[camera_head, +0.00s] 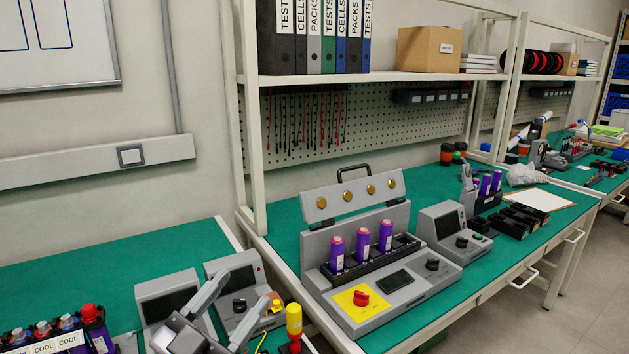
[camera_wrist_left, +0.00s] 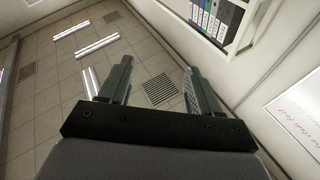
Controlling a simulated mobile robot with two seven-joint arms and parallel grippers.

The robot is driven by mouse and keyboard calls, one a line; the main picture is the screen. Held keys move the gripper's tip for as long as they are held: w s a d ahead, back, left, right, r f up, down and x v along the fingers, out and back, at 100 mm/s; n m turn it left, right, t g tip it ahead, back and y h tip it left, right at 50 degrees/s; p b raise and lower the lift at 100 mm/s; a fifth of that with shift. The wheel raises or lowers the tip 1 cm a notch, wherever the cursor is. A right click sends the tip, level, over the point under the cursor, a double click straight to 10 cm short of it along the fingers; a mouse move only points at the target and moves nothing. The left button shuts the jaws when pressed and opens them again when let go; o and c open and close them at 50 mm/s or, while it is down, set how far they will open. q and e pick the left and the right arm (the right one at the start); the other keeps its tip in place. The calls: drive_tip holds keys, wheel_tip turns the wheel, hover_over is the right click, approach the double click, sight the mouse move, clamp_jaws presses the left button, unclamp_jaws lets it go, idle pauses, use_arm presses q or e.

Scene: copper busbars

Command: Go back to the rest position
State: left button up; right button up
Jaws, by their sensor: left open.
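My left gripper (camera_head: 243,290) is at the bottom left of the head view, above the near green bench and in front of two small grey instruments. Its two grey fingers are spread apart with nothing between them. The left wrist view also shows the open, empty fingers (camera_wrist_left: 157,80), with tiled floor and a floor grate beyond them. My right gripper is in neither view. A grey tester (camera_head: 400,292) stands on the bench in the middle of the head view. Its lid is raised, with round brass contacts inside. Three purple cells (camera_head: 363,241) stand upright in its black holder.
A yellow-topped tool (camera_head: 294,322) stands just right of my left gripper. A cell rack (camera_head: 70,338) with COOL labels is at the lower left. A grey meter (camera_head: 443,224) stands right of the tester. Shelf posts (camera_head: 249,120) rise behind. Green bench at left is partly clear.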

use_arm(q)
drive_tip(key=s+a+f+n+g+y, duration=0.45)
drive_tip(key=a+f+n+y, duration=0.55)
drive_tip(key=a+f+y, duration=0.3)
drive_tip(key=s+f+m+g+h, duration=0.1)
drive_tip(key=s+f+g, duration=0.45)
drive_tip(key=s, duration=0.35)
drive_tip(key=s+f+m+g+h, duration=0.1)
drive_tip(key=s+f+g, duration=0.45)
drive_tip(key=s, duration=0.45)
drive_tip(key=w+d+f+t+h, duration=0.1)
drive_tip(key=w+d+f+t, duration=0.2)
drive_tip(key=w+f+t, duration=0.3)
drive_tip(key=shift+d+f+t+h+p, duration=0.35)
drive_tip(key=shift+f+t, duration=0.3)
drive_tip(key=shift+f, duration=0.95)
